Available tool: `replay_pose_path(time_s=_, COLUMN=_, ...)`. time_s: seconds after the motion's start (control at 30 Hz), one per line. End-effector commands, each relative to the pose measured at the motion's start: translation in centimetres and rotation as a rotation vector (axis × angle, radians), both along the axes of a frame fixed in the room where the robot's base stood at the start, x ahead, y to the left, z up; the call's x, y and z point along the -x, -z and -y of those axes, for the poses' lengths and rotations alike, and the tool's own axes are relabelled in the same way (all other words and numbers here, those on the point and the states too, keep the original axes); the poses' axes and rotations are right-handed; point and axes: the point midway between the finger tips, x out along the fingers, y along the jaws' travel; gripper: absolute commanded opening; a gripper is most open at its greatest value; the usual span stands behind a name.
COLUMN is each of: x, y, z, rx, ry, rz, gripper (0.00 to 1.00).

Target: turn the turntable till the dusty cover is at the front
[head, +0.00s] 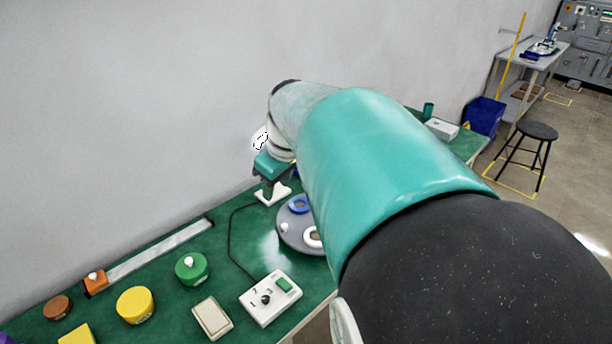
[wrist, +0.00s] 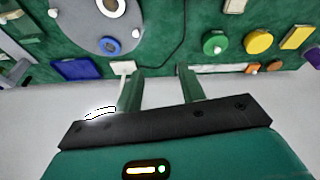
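The turntable (head: 291,236) is a grey disc on the green bench, partly hidden by my arm in the head view. It also shows at the top left of the wrist view (wrist: 82,32). It bears a blue ring-shaped piece (head: 298,204), a white ring-shaped piece (head: 312,237) and a small white knob (head: 284,227). I cannot tell which piece is the dusty cover. My gripper (wrist: 158,74) is open and empty, its two green fingers apart. In the head view it hangs beyond the disc's far left side, near a white bracket-like piece (head: 273,196).
A white control box (head: 270,298) with a dark knob and green button stands in front, its cable running back. Green (head: 191,269) and yellow (head: 135,305) canisters and a beige block (head: 212,318) stand left. A wall closes off the back.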

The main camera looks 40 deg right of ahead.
Motion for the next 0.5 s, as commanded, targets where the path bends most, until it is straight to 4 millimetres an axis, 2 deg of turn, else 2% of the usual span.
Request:
replay_pose_path(time_s=0.03, x=-0.5, y=0.7, z=2.9, rx=-0.011, ry=-0.002, rz=-0.013, gripper=0.39)
replay_pose_path(time_s=0.17, x=-1.0, y=2.3, z=9.7, rx=-0.033, ry=-0.049, rz=-0.021, gripper=0.39)
replay_pose_path(time_s=0.27, x=-0.6, y=3.9, z=15.3, rx=-0.053, ry=-0.082, rz=-0.013, gripper=0.39)
replay_pose_path(time_s=0.4, x=1.4, y=6.6, z=22.9, rx=-0.077, ry=-0.131, rz=0.017, gripper=0.39)
replay_pose_path(time_s=0.5, x=3.1, y=8.3, z=27.1, rx=-0.085, ry=-0.158, rz=0.045, gripper=0.39)
